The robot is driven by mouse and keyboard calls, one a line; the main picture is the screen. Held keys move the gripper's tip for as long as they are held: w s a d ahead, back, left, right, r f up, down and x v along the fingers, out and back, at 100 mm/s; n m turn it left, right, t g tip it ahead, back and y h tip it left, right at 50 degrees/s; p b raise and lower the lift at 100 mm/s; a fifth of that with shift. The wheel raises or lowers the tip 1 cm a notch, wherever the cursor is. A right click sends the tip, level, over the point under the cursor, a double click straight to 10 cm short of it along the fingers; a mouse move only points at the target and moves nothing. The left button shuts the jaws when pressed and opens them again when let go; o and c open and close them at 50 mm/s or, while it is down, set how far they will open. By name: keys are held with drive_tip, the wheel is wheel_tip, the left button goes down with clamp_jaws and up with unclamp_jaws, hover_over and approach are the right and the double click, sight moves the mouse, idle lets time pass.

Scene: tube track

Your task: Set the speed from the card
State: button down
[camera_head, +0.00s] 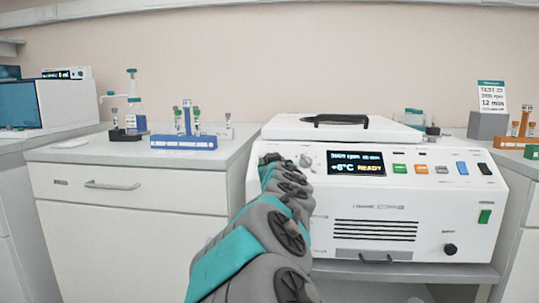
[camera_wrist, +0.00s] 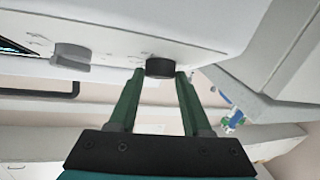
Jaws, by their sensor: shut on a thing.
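The white centrifuge (camera_head: 430,220) stands in the middle with its lid down. Its display (camera_head: 356,163) shows small white figures in rpm and min, too blurred to read surely, above "+6°C READY". The card (camera_head: 491,96) stands at the back right; "12 min" is legible and the rpm line above it is blurred. In the wrist view my gripper (camera_wrist: 160,74) is shut on a dark round knob (camera_wrist: 160,67), one green finger on each side. A grey knob (camera_wrist: 70,56) sits beside it, also seen left of the display (camera_head: 305,160). In the head view my arm largely hides my gripper.
Coloured buttons (camera_head: 421,169) line the panel right of the display. A blue tube rack (camera_head: 183,142) and a pump bottle (camera_head: 135,118) stand on the left counter. An orange rack (camera_head: 512,143) stands at the right edge.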

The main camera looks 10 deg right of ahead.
drive_tip(key=n+y+p, duration=0.2)
drive_tip(key=p, duration=0.1)
drive_tip(key=n+y+p, duration=0.1)
drive_tip(key=shift+d+r+p, duration=0.25)
drive_tip(key=shift+r+p, duration=0.05)
drive_tip(key=shift+r, duration=0.05)
drive_tip(key=shift+f+n+g+y+p, duration=0.25)
drive_tip(key=shift+n+g+y+p, duration=0.2)
drive_tip(key=shift+n+p, duration=0.3)
drive_tip(key=shift+c, duration=1.7)
unclamp_jaws()
